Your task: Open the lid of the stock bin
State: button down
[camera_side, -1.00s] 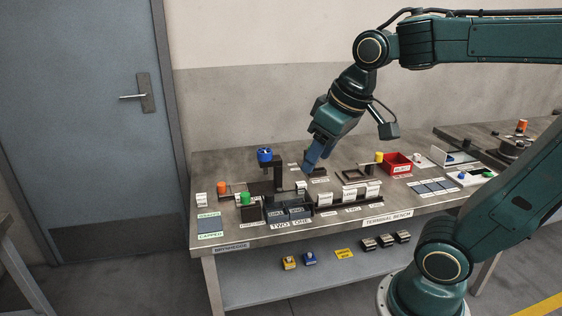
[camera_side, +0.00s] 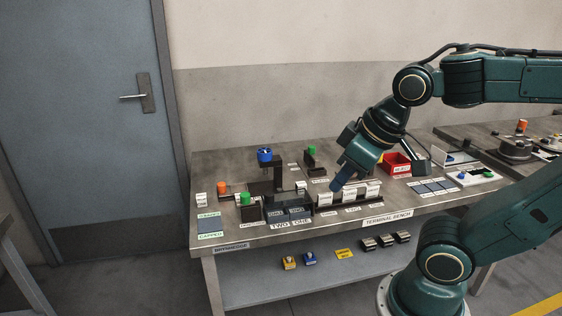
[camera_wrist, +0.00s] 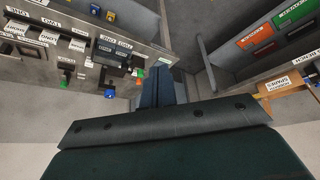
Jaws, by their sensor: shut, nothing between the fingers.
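My gripper (camera_side: 338,186) is shut and empty, pointing down just above the left end of a row of white-labelled blocks (camera_side: 350,195) on the bench. In the wrist view my shut blue fingers (camera_wrist: 165,86) extend from the dark gripper body. I cannot read a stock label, so I cannot tell for sure which container is the stock bin or how its lid stands. A red open-topped bin (camera_side: 397,163) stands behind and right of my gripper, partly hidden by it. Two dark bins (camera_side: 288,212) labelled two and one sit left of my gripper.
The bench (camera_side: 240,160) has free room at the back left. A dark stand with a blue knob (camera_side: 264,155) rises left of my gripper. Green-topped (camera_side: 245,199) and orange-topped (camera_side: 222,187) pieces stand farther left. The wrist view shows a Spares label (camera_wrist: 283,83) at right.

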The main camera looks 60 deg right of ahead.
jog(key=w+d+f+n+g+h, duration=0.2)
jog(key=w+d+f+n+h, duration=0.65)
jog(key=w+d+f, duration=0.5)
jog(key=w+a+f+n+t, duration=0.2)
jog(key=f+n, duration=0.4)
jog(key=n, duration=0.3)
jog(key=w+a+f+n+t+h, duration=0.1)
jog(key=w+a+f+n+t, duration=0.2)
jog(key=f+n, duration=0.3)
jog(key=shift+n+t, duration=0.8)
jog(key=shift+n, duration=0.85)
jog(key=shift+w+d+f, duration=0.1)
jog(key=shift+d, duration=0.05)
jog(key=shift+x, duration=4.85)
